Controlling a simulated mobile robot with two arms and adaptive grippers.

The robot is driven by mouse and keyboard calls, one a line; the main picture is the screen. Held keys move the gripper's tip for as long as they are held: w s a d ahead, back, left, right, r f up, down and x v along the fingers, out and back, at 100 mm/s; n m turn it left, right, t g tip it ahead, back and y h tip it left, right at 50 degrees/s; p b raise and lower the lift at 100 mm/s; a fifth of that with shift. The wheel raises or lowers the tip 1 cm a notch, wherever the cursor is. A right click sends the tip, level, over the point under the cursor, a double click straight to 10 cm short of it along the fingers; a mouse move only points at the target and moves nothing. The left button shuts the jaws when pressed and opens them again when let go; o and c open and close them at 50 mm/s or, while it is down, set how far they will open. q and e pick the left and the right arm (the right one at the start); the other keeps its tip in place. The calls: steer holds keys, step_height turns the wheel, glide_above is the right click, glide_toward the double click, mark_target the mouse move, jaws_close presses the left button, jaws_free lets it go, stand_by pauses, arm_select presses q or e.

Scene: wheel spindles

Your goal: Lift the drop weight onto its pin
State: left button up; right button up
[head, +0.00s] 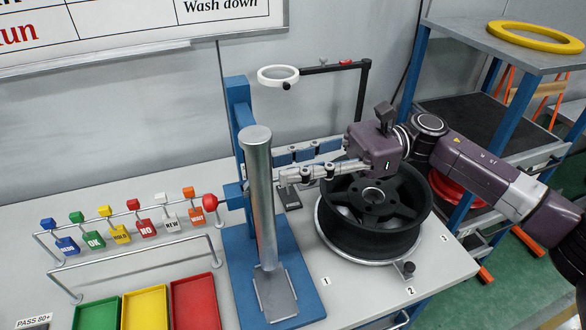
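A tall grey metal cylinder (259,200), which I take to be the drop weight, stands upright against a blue stand (238,95). Its lower end is by a grey plate (276,292) on the blue base. A red ball knob (210,201) sits on the stand left of the cylinder; I cannot make out the pin for certain. My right gripper (276,172) reaches in from the right, its fingers apart and pointing left. Its fingertips end close to the cylinder's right edge; whether they touch it is unclear. My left gripper is not in view.
A black wheel (420,207) sits on a round plate under my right arm. Coloured tags (120,233) hang on a rail at left, with green, yellow and red trays (145,308) in front. A ring magnifier (278,75) stands behind. A blue-framed shelf (470,35) is at right.

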steer(key=shift+o, duration=1.4)
steer(key=shift+d+f, duration=0.1)
steer(key=v, duration=1.2)
